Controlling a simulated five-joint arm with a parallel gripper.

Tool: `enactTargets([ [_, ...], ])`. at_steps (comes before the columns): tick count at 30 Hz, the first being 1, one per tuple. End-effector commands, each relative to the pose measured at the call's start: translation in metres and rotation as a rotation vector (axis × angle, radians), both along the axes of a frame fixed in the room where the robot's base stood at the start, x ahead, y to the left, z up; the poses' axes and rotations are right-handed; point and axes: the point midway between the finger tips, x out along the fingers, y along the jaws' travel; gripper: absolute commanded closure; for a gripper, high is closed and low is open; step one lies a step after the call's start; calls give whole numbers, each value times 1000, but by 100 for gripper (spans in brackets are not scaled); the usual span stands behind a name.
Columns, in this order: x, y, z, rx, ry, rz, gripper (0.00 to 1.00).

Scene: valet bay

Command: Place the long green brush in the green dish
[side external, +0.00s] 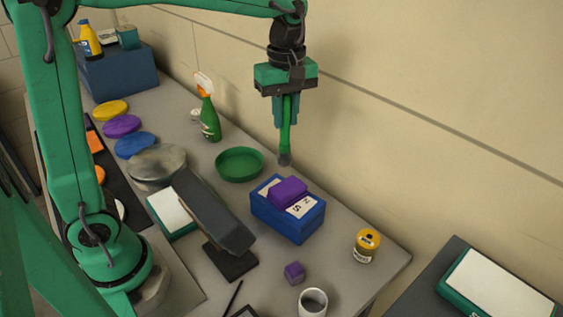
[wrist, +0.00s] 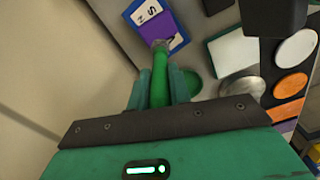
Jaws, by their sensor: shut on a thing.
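My gripper (side external: 287,118) points down above the bench, shut on the long green brush (side external: 285,140). The brush hangs upright with its dark round end (side external: 284,159) lowest, in the air near the blue box. In the wrist view the green brush (wrist: 160,75) runs between my gripper's fingers (wrist: 160,85), with its tip overlapping the blue box's edge. The green dish (side external: 240,164) is a shallow round bowl on the bench, left of the brush in the side view. In the wrist view the dish (wrist: 192,82) is partly hidden behind the fingers. Its visible inside looks empty.
A blue box (side external: 287,222) with a purple block (side external: 288,192) on top stands near the dish. A green spray bottle (side external: 209,118) stands behind the dish. A metal disc (side external: 157,163) and a dark tilted panel (side external: 213,210) are left and front.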

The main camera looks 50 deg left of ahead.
Motion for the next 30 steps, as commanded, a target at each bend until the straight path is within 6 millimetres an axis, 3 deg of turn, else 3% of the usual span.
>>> enactTargets([
  [6, 5, 55, 0, 1, -2, 220, 100],
  [16, 2, 111, 0, 0, -5, 448, 100],
  [24, 2, 110, -40, 1, -3, 446, 100],
  [30, 2, 110, -50, 1, -5, 445, 100],
])
